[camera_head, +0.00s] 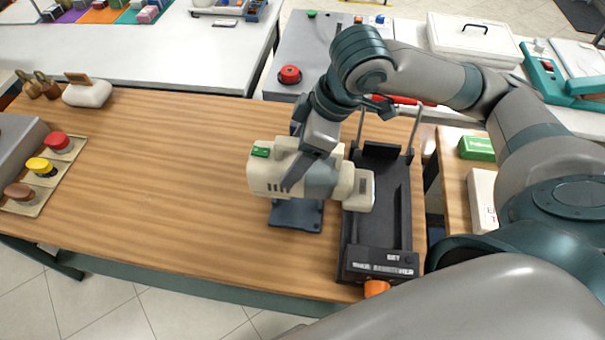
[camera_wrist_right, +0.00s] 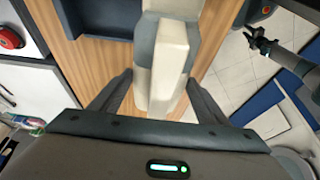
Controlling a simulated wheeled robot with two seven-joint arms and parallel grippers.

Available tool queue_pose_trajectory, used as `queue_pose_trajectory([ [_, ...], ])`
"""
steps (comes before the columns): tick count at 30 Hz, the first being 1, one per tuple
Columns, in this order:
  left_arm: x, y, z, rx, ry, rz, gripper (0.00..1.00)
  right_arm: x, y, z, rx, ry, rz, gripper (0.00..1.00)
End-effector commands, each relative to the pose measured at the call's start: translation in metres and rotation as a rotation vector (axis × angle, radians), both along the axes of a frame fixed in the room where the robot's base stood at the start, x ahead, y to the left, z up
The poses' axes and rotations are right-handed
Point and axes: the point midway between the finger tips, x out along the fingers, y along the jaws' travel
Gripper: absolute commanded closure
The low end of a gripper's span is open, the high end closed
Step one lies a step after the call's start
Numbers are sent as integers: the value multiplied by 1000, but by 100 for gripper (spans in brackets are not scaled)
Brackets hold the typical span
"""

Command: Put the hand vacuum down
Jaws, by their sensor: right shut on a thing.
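The hand vacuum (camera_head: 265,177) is cream with a grey section, a green button and a pale blocky nozzle end. My right gripper (camera_head: 304,176) is shut on its body from above; in the right wrist view the fingers stand on both sides of the vacuum (camera_wrist_right: 170,65). The vacuum lies level over a dark blue-grey plate (camera_head: 290,214) on the wooden counter, and its nozzle reaches over a black tray-like device (camera_head: 380,265). I cannot tell whether the vacuum touches either. My left gripper (camera_wrist_right: 262,42) appears small in the right wrist view, away from the vacuum.
The wooden counter (camera_head: 150,180) is clear left of the plate. A button panel with red, yellow and brown knobs (camera_head: 40,168) is at far left. A white iron-like object (camera_head: 87,93) sits at the back left. An orange knob (camera_head: 376,288) is at the front edge.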

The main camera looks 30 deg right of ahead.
Motion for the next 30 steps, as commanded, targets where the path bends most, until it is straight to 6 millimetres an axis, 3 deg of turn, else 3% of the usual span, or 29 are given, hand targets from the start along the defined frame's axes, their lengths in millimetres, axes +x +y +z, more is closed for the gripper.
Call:
queue_pose_trajectory([
  [8, 1, 1, -2, 1, 0, 0, 69, 14, -4, -8, 2, -1, -3, 52],
  [24, 6, -3, 15, -3, -8, 1, 69, 96, -29, -57, 1, 0, -4, 52],
  [30, 6, -3, 17, -4, -7, 2, 69, 111, -34, -67, 1, -2, -2, 52],
])
